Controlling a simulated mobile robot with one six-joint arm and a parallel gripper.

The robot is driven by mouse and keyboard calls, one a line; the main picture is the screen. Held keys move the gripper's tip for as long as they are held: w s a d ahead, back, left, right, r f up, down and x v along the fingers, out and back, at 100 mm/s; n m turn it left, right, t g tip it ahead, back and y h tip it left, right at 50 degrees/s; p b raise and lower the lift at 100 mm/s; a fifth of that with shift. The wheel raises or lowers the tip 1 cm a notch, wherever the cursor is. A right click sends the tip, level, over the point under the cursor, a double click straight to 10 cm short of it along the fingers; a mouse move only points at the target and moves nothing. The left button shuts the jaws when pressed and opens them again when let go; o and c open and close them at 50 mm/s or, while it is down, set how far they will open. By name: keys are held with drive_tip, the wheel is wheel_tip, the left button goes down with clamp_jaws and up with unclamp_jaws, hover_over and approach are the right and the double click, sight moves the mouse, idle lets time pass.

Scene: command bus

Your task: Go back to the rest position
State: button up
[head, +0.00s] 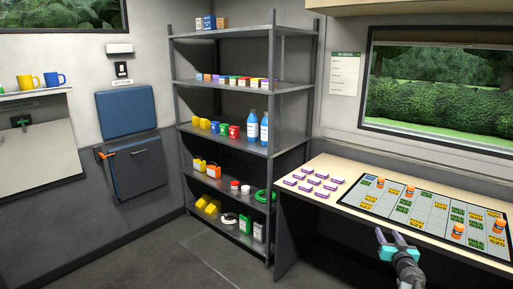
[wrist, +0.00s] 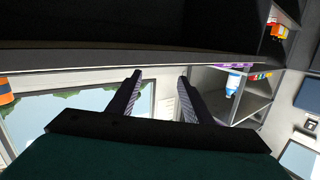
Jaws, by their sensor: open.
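My gripper (head: 388,236) is at the lower right of the head view, in front of the table's (head: 340,168) near edge. In the wrist view my gripper (wrist: 158,78) shows two dark fingers spread apart with nothing between them. The arm reaches in from the bottom of the head view.
On the table are a grid board (head: 425,212) with orange bottles (head: 458,230) and several purple-and-white boxes (head: 308,180). A metal shelf rack (head: 240,60) holding cans, blue bottles (head: 265,128) and boxes stands left of the table. The floor (head: 190,262) at lower left is clear.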

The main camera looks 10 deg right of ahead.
drive_tip(key=w+a+f+g+y+p, duration=0.1)
drive_tip(key=w+a+f+p, duration=0.25)
drive_tip(key=a, duration=0.65)
drive_tip(key=w+a+f+y+p, duration=0.2)
drive_tip(key=w+a+f, duration=0.15)
drive_tip(key=a, duration=0.65)
drive_tip(key=s+a+f+g+p, duration=0.3)
drive_tip(key=a+f+p, duration=0.45)
drive_tip(key=a, duration=0.75)
drive_tip(key=s+a+f+g+p, duration=0.1)
drive_tip(key=s+a+f+g, duration=0.25)
drive_tip(key=s, duration=0.35)
drive_tip(key=s+a+f+n+g+y+p, duration=0.1)
drive_tip(key=s+a+f+g, duration=0.1)
drive_tip(key=s+a+f, duration=0.4)
drive_tip(key=s+a+f+g+p, duration=0.1)
drive_tip(key=s+a+f+g, duration=0.25)
drive_tip(key=s, duration=0.45)
drive_tip(key=s+a+n+g+y, duration=0.1)
drive_tip(key=s+a+n+g, duration=0.1)
drive_tip(key=s, duration=0.8)
drive_tip(key=s+a+r+n+g+y, duration=0.1)
drive_tip(key=s+a+g, duration=0.3)
drive_tip(key=s, duration=0.6)
drive_tip(key=shift+a+r+n+g+y, duration=0.2)
drive_tip(key=shift+r+n+g+y, duration=0.1)
drive_tip(key=shift+n+g, duration=0.5)
